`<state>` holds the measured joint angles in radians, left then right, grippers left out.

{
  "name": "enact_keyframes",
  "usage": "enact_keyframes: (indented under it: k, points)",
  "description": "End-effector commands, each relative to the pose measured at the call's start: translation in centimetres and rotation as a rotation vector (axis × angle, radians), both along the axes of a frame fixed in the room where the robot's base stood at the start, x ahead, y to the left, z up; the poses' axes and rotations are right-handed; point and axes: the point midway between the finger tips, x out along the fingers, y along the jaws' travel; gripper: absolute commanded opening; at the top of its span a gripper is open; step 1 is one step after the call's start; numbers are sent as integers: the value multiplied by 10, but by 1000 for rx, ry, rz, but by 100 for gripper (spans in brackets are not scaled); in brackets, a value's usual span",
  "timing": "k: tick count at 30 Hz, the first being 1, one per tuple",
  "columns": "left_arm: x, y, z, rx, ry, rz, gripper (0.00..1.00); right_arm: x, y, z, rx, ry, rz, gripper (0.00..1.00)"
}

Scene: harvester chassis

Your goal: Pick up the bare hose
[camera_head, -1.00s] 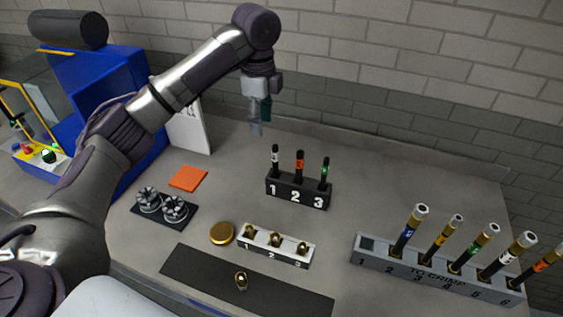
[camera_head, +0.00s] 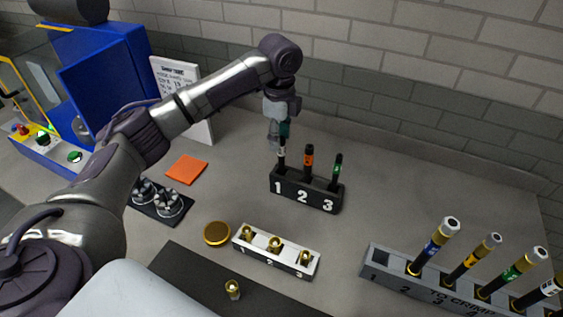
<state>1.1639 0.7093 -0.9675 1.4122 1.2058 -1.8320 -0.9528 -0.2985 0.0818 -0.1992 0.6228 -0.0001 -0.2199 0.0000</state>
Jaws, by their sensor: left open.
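Three bare black hoses stand upright in a small black rack (camera_head: 304,197) numbered 1, 2, 3. The hose in slot 1 has a white band (camera_head: 282,156), slot 2 an orange band (camera_head: 308,163), slot 3 a green band (camera_head: 336,172). My left gripper (camera_head: 278,140) is open and points down at the top of the white-banded hose. Its fingers overlap the hose's upper end in the picture; I cannot tell whether they touch it. My right gripper is not in view.
A grey "TO CRIMP" rack (camera_head: 402,290) with several metal-ended hoses stands at the lower right. A white numbered holder (camera_head: 287,264) with brass fittings, a gold disc (camera_head: 217,233) and an orange square (camera_head: 187,169) lie nearer. The bench right of the black rack is clear.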

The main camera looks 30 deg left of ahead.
Motion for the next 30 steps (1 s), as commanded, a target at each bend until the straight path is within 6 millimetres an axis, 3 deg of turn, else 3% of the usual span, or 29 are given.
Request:
enact_keyframes:
  k: [10,18,26,30]
  points:
    - [2,0,-31,0,3,2,48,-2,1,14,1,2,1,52]
    - [5,0,-68,0,1,1,48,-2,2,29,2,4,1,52]
    - [6,0,-74,0,-1,0,48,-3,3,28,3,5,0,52]
    - [6,0,-74,0,-1,0,30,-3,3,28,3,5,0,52]
